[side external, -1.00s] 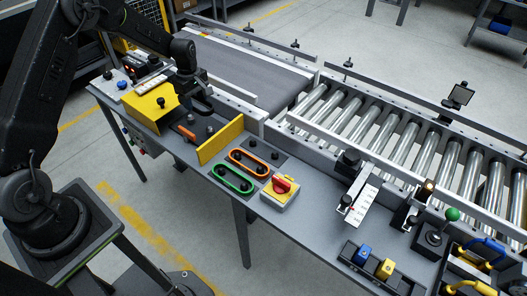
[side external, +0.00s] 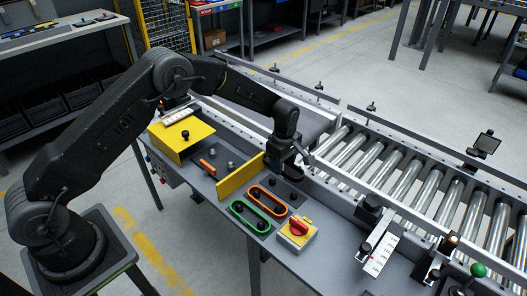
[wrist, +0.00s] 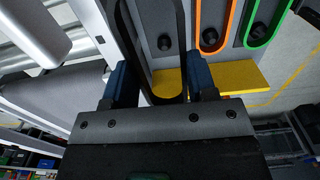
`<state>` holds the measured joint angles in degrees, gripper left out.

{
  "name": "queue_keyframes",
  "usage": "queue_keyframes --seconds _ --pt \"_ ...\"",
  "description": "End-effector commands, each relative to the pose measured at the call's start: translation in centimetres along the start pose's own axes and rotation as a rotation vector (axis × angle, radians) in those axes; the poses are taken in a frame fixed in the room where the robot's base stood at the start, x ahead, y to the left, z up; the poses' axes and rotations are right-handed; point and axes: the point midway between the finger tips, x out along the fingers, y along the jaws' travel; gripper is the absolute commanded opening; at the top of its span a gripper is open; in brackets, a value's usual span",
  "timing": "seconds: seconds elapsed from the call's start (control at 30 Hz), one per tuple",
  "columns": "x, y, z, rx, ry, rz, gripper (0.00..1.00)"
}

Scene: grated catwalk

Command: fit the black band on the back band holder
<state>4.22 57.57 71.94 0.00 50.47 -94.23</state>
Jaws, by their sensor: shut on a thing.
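My gripper (side external: 286,168) is low over the back band holder (side external: 295,197), a dark grey plate with black pegs. In the wrist view the blue fingers (wrist: 161,84) are shut on the black band (wrist: 183,45), a long loop stretching away from them. A holder peg (wrist: 165,42) shows inside the loop's outline; I cannot tell whether the band is around it or still above it. The far end of the loop is cut off by the frame. In the side view the gripper hides most of the band.
An orange band (side external: 267,213) and a green band (side external: 233,208) sit on neighbouring holders. A yellow upright plate (side external: 240,176) stands just left of my gripper. A yellow box with a red knob (side external: 299,227) is in front. The roller conveyor (side external: 400,165) runs behind.

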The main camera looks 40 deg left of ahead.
Motion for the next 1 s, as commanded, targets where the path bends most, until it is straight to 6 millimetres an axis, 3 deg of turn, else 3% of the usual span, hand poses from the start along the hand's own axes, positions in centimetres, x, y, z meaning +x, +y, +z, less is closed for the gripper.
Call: queue_keyframes --seconds 0.6,1.0 --pt "4.3 0.0 0.6 0.000 0.000 -0.001 0.29" --pt "4.8 0.0 0.6 0.000 0.000 0.001 0.29"
